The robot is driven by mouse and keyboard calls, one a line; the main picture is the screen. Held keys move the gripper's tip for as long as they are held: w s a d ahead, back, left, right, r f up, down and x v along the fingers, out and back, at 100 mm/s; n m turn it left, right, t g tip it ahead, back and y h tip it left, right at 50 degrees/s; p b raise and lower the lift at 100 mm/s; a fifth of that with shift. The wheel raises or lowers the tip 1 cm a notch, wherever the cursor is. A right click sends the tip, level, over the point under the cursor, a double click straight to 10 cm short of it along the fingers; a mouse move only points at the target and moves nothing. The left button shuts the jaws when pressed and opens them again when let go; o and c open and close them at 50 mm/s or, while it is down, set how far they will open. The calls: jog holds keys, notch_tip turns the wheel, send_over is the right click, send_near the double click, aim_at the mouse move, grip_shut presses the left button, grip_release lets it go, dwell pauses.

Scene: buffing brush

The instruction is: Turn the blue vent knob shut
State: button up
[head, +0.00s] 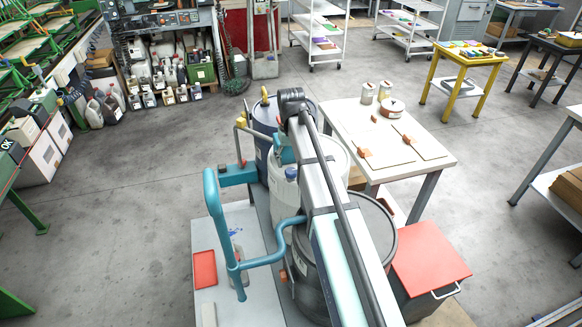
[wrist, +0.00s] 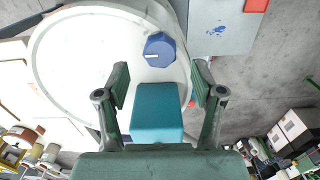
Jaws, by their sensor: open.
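In the head view a small blue top (head: 291,173) may be the knob. My gripper is not clear there.
A white drum (head: 338,158) and a dark drum (head: 380,222) stand by my arm. A grey bench (head: 225,305) with a red tray (head: 204,268) is at the left. A white table (head: 425,140) with cans stands at the right. Open floor lies on the left.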

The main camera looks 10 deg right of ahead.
aim_at(290, 171)
notch_tip(290, 171, up, 8)
jog(key=shift+f, duration=0.15)
jog(key=shift+a, duration=0.15)
dwell(0.3)
